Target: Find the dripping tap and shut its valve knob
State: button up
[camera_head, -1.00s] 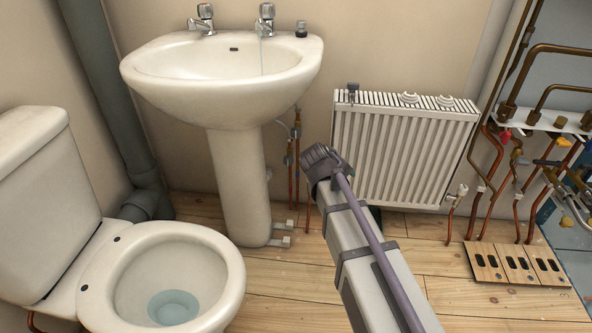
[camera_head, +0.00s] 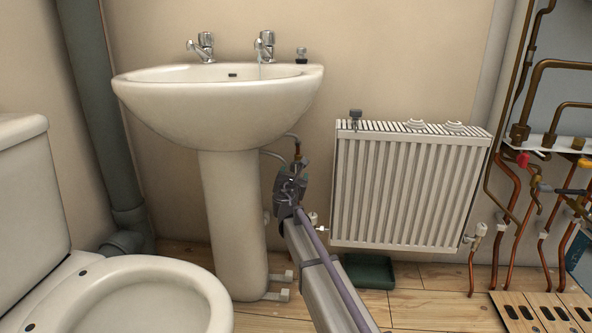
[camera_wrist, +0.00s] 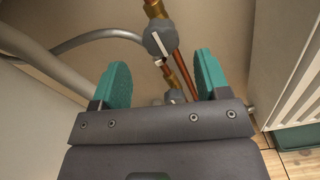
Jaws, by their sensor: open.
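The basin has two chrome taps, a left tap (camera_head: 202,46) and a right tap (camera_head: 265,45). A thin stream of water shows below the right tap's spout; none shows at the left one. In the wrist view, a grey round valve knob (camera_wrist: 158,40) with a white mark sits on a copper pipe just beyond the fingertips. A second grey knob (camera_wrist: 175,97) is lower, seen between the teal fingers and partly hidden by the gripper body. My gripper (camera_wrist: 163,73) is open and empty. In the head view my gripper (camera_head: 289,185) is right of the basin pedestal and covers the pipes behind it.
The pedestal (camera_head: 233,220) stands close on the left, and the radiator (camera_head: 410,190) on the right. A dark green tray (camera_head: 368,271) lies under the radiator. A toilet (camera_head: 130,300) fills the lower left. A grey hose (camera_wrist: 95,37) curves beside the pipes.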

aim_at(296, 169)
jog(key=w, duration=0.4)
jog(key=w+d, duration=0.1)
jog(key=w, duration=0.1)
jog(key=shift+c, duration=0.5)
jog(key=c, duration=0.8)
